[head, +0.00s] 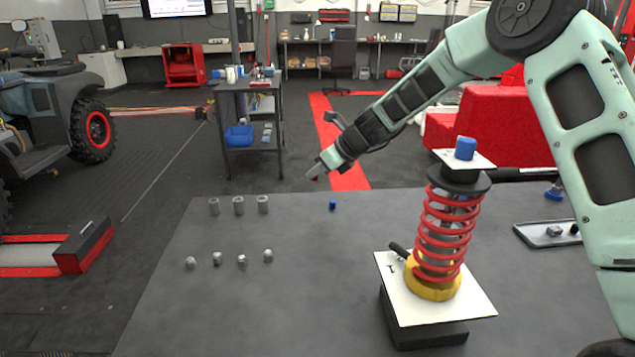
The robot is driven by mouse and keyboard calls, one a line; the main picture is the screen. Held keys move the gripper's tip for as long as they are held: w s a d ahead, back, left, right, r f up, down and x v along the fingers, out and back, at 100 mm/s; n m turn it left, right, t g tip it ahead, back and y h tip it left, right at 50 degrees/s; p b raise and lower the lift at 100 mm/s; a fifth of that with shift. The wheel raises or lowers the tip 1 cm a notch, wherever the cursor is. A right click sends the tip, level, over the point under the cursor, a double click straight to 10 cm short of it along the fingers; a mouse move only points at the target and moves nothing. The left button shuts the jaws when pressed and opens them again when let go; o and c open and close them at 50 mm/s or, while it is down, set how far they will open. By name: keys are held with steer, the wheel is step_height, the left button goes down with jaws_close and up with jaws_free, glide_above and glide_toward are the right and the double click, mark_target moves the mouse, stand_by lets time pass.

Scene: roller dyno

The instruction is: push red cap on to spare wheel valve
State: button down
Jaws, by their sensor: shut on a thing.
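My gripper (317,171) is in the middle of the head view, at the end of my arm that reaches in from the right. It points down and left above the far edge of the table. Its fingers are shut on a small reddish piece at their tips, which looks like the red cap (314,177); the fingers and the distance hide most of it. I cannot make out a separate spare wheel or its valve in this view.
The dark table (300,290) carries several grey cylinders and knobs and a small blue cap (332,205). A red spring strut (447,230) stands at right, near my arm. A tray (548,235) lies farther right. A vehicle wheel (92,130) and shelf cart (250,125) stand beyond.

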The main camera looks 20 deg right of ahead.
steer(key=shift+r, duration=0.5)
steer(key=shift+r+p, duration=1.55)
steer(key=shift+p, duration=0.25)
stand_by(0.5)
steer(key=shift+r+p, duration=2.2)
steer(key=shift+p, duration=0.1)
steer(key=shift+f, duration=0.1)
